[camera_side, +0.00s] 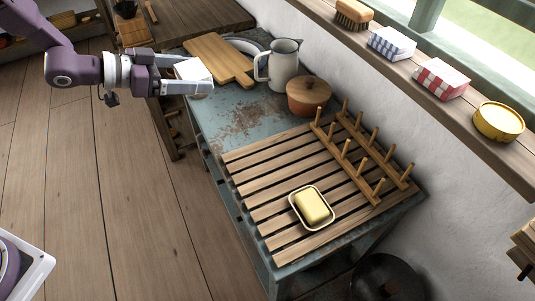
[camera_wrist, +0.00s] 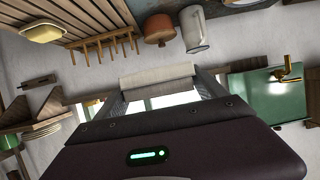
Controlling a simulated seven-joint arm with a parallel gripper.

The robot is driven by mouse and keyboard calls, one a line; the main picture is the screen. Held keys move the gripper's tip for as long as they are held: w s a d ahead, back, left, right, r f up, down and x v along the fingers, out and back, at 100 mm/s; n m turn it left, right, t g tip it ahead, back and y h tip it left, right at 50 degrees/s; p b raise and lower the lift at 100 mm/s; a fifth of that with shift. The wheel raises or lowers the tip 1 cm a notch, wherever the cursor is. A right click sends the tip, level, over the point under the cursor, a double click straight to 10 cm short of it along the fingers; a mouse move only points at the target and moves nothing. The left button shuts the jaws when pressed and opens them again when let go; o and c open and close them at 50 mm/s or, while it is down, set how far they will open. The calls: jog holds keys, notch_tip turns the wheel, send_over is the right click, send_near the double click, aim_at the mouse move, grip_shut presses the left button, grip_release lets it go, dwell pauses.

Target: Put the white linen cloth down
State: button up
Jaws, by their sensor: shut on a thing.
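The white linen cloth (camera_side: 192,70) is a small folded bundle in the upper left of the side view. My gripper (camera_side: 203,84) is shut on it and holds it up in the air, at the left of the blue worktop's far end. In the wrist view the cloth (camera_wrist: 157,77) spans between the two fingers of my gripper (camera_wrist: 160,88). The far finger is mostly hidden behind the cloth in the side view.
The worn blue worktop (camera_side: 225,112) has a bare patch near a cutting board (camera_side: 215,57), grey jug (camera_side: 284,66) and lidded orange pot (camera_side: 308,97). A slatted rack (camera_side: 265,185) bears a butter dish (camera_side: 292,204) and peg rack (camera_side: 345,160). Folded cloths (camera_side: 391,44) lie on the windowsill.

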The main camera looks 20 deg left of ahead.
aim_at(270, 156)
jog(key=d+f+m+g+h, duration=0.1)
jog(key=d+f+m+g, duration=0.1)
jog(key=d+f, duration=0.3)
jog(key=d+f+m+g+h, duration=0.2)
jog(key=d+f+m, duration=0.1)
jog(key=d, duration=0.9)
jog(key=shift+w+d+f+g, duration=0.35)
jog(key=shift+w+f+g, duration=0.1)
jog(key=shift+f, duration=0.45)
jog(key=shift+f, duration=0.1)
notch_tip(270, 156, down, 9)
jog(key=shift+f, duration=0.2)
jog(key=shift+f, duration=0.2)
